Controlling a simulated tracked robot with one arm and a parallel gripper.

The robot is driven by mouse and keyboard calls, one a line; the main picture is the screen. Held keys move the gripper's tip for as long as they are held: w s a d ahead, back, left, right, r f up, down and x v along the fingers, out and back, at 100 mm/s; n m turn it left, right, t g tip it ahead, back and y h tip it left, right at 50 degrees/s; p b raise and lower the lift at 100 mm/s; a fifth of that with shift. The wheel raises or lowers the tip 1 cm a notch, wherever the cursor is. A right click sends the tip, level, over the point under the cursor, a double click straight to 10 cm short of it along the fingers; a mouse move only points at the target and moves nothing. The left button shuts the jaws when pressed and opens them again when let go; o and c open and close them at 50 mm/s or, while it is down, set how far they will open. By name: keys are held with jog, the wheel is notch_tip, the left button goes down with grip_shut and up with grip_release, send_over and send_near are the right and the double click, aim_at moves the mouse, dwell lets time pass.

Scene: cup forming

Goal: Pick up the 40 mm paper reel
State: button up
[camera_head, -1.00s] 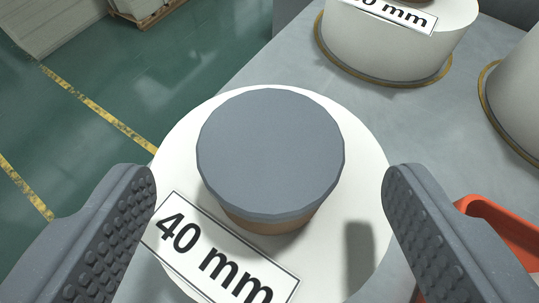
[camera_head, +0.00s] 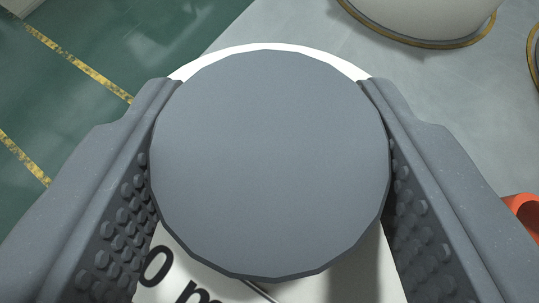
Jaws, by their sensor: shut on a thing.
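The white paper reel (camera_head: 365,262) is seen from above, with a large grey round cap (camera_head: 270,160) on its top. Its label (camera_head: 185,272) is partly covered, and only "0 m" can be read. My gripper (camera_head: 270,165) has its two studded fingers on the left and right of the cap, shut on it. The fingers touch or nearly cover the cap's edges. Most of the white reel below is hidden by the cap and fingers.
Another white reel (camera_head: 430,15) stands on the grey table (camera_head: 300,28) at the upper right, and a further one shows at the right edge (camera_head: 534,60). An orange object (camera_head: 522,212) is at the right. Green floor with yellow lines (camera_head: 75,60) lies at the left.

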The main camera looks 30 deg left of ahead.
aim_at(267, 146)
jog(key=shift+r, duration=0.15)
jog(key=shift+r+p, duration=0.4)
jog(key=shift+r, duration=0.5)
jog(key=shift+r+p, duration=0.3)
jog(key=shift+r, duration=0.6)
jog(key=s+d+p, duration=0.1)
jog(key=s+d, duration=0.2)
jog(key=s, duration=0.4)
jog(key=s+d+r, duration=0.1)
jog(key=s+d, duration=0.2)
jog(key=s, duration=0.4)
jog(key=shift+s+d+p, duration=0.25)
jog(key=shift+d+p, duration=0.1)
jog(key=shift+d, duration=0.05)
